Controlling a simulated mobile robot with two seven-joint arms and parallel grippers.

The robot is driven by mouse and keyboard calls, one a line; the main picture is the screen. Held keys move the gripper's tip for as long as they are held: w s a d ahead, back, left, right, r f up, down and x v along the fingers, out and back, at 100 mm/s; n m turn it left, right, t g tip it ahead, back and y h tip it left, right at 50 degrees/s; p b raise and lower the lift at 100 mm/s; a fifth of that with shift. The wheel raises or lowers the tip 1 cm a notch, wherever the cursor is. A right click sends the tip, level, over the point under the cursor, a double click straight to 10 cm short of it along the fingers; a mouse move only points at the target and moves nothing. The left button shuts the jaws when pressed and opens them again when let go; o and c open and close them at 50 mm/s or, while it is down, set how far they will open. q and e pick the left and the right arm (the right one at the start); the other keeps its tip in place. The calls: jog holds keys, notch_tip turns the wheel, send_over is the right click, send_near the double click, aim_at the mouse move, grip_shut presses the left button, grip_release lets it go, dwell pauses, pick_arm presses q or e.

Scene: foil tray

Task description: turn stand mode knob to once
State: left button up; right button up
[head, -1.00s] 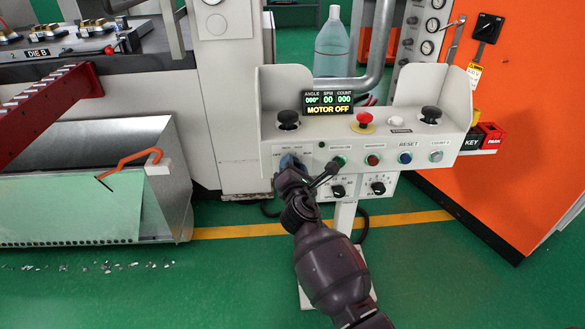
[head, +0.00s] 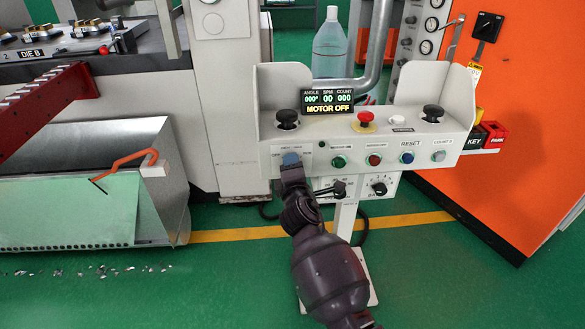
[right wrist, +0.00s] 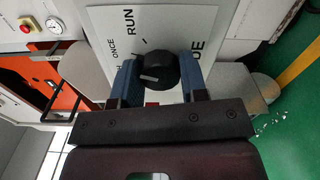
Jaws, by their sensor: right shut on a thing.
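The mode knob (right wrist: 158,68) is round and black with a pale pointer bar, set on a white plate lettered ONCE and RUN; a third label is mostly hidden. In the right wrist view the pointer bar faces left, toward the label side; I cannot tell exactly which label it marks. My right gripper (right wrist: 160,82) has its blue fingers on either side of the knob, shut on it. My left gripper is out of view.
Beside the gripper are a green button (head: 339,162), a red button (head: 374,160) and a blue button (head: 406,158). Above are a red emergency button (head: 365,118), two black palm buttons and a display (head: 327,102) reading MOTOR OFF. Two lower knobs sit below the panel.

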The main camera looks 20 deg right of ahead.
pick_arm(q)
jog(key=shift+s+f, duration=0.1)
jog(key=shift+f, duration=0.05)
pick_arm(e)
jog(key=o, duration=0.9)
pick_arm(q)
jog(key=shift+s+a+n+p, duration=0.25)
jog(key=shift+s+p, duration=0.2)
jog(key=shift+p, duration=0.35)
pick_arm(e)
jog(key=v, duration=1.1)
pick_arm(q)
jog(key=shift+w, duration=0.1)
pick_arm(e)
jog(key=shift+w, duration=0.1)
